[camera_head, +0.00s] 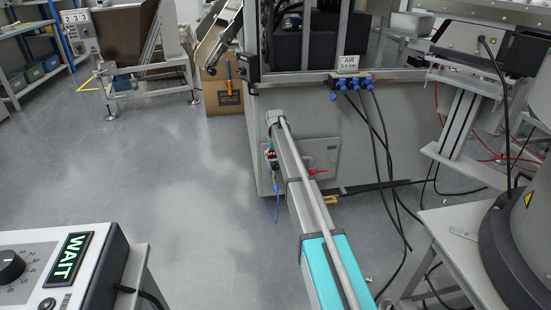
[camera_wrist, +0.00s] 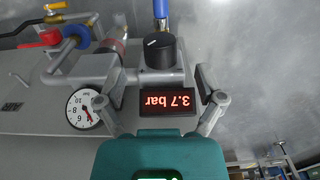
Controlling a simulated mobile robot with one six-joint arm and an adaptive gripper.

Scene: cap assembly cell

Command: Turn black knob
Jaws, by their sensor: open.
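In the wrist view a black knob (camera_wrist: 161,50) with a white mark sits on a grey regulator body, near the top centre. My gripper (camera_wrist: 158,82) is open, with one finger left and one finger right of the regulator. The knob appears roughly between and a little beyond the fingertips, with no visible contact. A red-lit display (camera_wrist: 167,101) reads 3.7 bar upside down, just below the regulator. In the head view the fingers and this knob cannot be made out clearly.
A round gauge (camera_wrist: 86,107), a yellow handle (camera_wrist: 53,7) and a red handle (camera_wrist: 51,37) are left of the regulator. A blue hose (camera_wrist: 161,8) is above the knob. In the head view, a WAIT box (camera_head: 67,258) has another black knob (camera_head: 10,266).

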